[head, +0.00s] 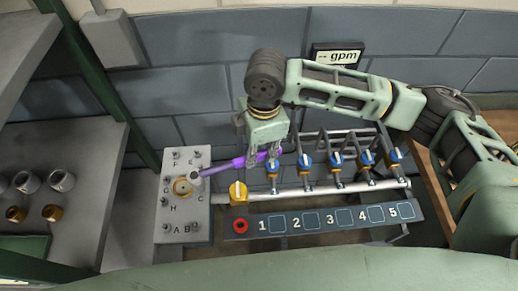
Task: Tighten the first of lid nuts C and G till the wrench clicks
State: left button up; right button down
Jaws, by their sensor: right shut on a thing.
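My right gripper (264,158) points down and is shut on a purple wrench (222,168). The wrench slants down to the left, and its grey head (196,179) is over the right side of the grey casing lid (203,222), above the letter C. The head covers whatever is under it, so I cannot tell whether it sits on a nut. Several nuts stand around the lid, marked with letters such as F, E, H, A and B. My left gripper is not in view.
Right of the lid stands a pipe rack with several blue-and-yellow valves (336,163), a yellow knob (238,192) and a red button (240,226). A numbered panel (328,219) lies in front. Grey shelves (75,158) with fittings stand at left.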

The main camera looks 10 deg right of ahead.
jog(key=shift+f, duration=0.1)
dwell(0.4)
jog(key=shift+f, duration=1.45)
jog(key=shift+s+r+p, duration=0.15)
jog(key=shift+s+p, duration=0.2)
jog(key=shift+p, duration=0.15)
jog(key=s+m, duration=0.2)
jog(key=s+m+p, duration=0.1)
jog(key=s+m, duration=0.1)
jog(key=s, duration=0.1)
jog(key=shift+d+f, duration=0.1)
jog(key=shift+f, duration=0.1)
